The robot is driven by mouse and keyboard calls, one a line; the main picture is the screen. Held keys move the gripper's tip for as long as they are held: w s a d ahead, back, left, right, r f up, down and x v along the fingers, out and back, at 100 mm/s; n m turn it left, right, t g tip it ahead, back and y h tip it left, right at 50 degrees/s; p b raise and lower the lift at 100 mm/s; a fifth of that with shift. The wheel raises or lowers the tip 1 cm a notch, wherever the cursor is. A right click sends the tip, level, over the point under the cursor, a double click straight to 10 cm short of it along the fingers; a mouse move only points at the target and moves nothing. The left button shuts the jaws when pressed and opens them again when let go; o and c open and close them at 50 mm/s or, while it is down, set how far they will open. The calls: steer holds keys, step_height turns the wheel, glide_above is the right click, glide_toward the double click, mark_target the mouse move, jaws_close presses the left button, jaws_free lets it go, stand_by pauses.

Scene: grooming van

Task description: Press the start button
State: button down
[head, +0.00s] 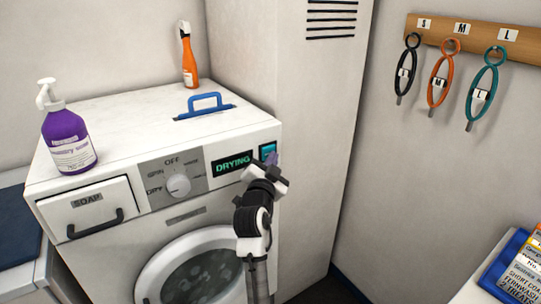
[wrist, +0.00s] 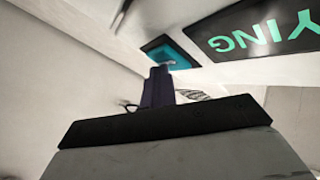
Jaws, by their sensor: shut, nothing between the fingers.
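The start button (head: 268,150) is a teal square in a dark frame at the right end of the machine's front panel, beside the lit display (head: 233,164) that reads DRYING. The button also shows in the wrist view (wrist: 165,52), with the display (wrist: 260,36) to its right. My gripper (head: 271,159) is shut and empty, its fingertips at the lower part of the button. In the wrist view the dark closed fingers (wrist: 159,72) reach up to the button's lower edge and hide part of it. I cannot tell whether they touch it.
The dial (head: 178,186) and soap drawer (head: 90,208) are left of the display. A purple soap bottle (head: 69,140), an orange spray bottle (head: 188,58) and a blue-handled tool (head: 205,104) stand on top. A tall cabinet (head: 300,120) stands close to the right.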

stand_by(0.4)
steer(key=shift+s+d, duration=0.5)
steer(key=shift+s, duration=0.2)
steer(key=shift+s+d+p, duration=0.2)
steer(key=shift+s+d, duration=0.55)
steer(key=shift+s, duration=0.3)
steer(key=shift+s+d+p, duration=0.2)
steer(key=shift+s+d, duration=0.55)
steer(key=shift+s, duration=0.25)
